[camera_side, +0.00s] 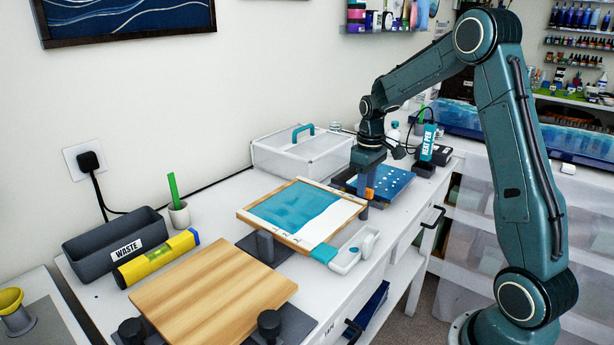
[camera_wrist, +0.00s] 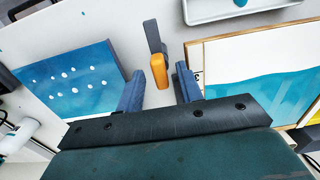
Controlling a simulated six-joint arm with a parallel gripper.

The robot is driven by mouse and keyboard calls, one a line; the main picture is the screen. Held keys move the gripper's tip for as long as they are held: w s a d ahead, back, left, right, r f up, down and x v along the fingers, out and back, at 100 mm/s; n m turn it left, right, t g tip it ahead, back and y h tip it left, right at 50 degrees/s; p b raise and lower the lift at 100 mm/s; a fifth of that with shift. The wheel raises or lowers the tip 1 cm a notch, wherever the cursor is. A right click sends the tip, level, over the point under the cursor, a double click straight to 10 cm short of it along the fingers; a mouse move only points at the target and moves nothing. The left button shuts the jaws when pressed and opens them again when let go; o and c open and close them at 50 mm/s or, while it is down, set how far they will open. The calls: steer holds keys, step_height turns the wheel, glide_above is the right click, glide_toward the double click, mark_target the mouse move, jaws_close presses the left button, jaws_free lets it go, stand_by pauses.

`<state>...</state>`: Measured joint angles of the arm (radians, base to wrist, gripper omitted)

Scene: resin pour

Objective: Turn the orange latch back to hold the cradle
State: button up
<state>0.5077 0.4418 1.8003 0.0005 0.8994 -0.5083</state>
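The orange latch (camera_side: 369,193) sits on a grey post beside the right corner of the framed panel (camera_side: 300,212). In the wrist view the latch (camera_wrist: 159,71) lies between the lines of my two blue fingers, with light gaps on both sides. My gripper (camera_side: 367,172) points down over the latch and is open; I cannot tell its exact height above it. The panel has wet blue resin over part of its white face and appears tilted. The cradle under it shows a grey support (camera_side: 265,247); the rest is mostly hidden.
A blue panel with white dots (camera_side: 392,184) lies close behind my gripper.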

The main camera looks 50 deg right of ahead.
jaws_close()
steer(key=shift+m, duration=0.4)
steer(key=m, duration=1.7)
stand_by(0.3)
